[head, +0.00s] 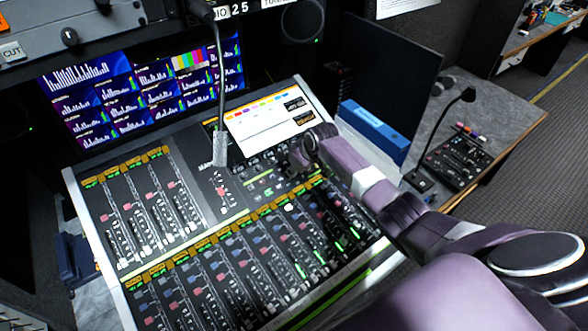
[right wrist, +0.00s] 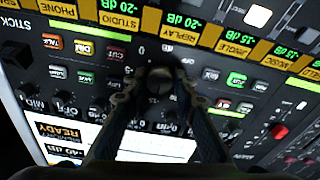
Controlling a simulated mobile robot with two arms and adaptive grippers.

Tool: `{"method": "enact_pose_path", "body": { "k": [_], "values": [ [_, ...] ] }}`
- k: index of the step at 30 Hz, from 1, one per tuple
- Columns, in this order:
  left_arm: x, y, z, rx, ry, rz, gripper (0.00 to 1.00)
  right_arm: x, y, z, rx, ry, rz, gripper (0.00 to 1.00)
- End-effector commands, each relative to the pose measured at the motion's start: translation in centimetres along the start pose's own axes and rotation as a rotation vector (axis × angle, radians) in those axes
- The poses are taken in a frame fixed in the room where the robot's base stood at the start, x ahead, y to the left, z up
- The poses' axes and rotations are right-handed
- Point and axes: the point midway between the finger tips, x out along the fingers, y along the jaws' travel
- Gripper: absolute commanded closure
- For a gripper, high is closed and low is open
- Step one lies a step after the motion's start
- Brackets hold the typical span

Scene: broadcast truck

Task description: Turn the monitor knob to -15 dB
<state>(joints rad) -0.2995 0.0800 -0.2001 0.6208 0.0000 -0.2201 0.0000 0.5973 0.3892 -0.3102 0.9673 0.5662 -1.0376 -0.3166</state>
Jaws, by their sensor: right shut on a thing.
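The mixing console (head: 190,222) fills the middle of the head view. My right gripper (head: 294,164) reaches in from the right to the knob area just below the console's screen. In the right wrist view its two fingers (right wrist: 159,90) are closed around a dark round knob (right wrist: 161,76), taken to be the monitor knob. Small scale marks surround the knob, including a 0 and a -15, seen upside down. The knob's pointer is not clear. In the head view the gripper hides the knob. My left gripper is not in view.
Other small knobs and lit buttons crowd around the fingers. A gooseneck microphone (head: 221,100) rises left of the console screen (head: 268,122). A dark monitor (head: 388,85) and blue box (head: 374,128) stand at right. Fader rows lie below.

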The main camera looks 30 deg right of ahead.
Motion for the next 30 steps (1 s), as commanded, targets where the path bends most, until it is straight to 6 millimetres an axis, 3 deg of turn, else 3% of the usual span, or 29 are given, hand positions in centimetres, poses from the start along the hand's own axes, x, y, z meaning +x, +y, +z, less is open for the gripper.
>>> {"method": "enact_pose_path", "body": {
  "k": [14,15,19,30],
  "values": [
    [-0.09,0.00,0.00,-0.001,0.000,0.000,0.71,-0.09,0.17,-0.12,0.013,0.003,0.004,0.99],
    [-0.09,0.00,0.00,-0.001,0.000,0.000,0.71,-0.09,0.17,-0.13,0.013,0.003,0.004,0.71],
    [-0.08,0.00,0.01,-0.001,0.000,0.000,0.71,-0.07,0.13,-0.10,0.013,0.003,0.003,0.57],
    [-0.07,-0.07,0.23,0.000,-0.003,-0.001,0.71,-0.30,0.06,0.01,0.012,0.001,0.001,0.57]
  ]
}}
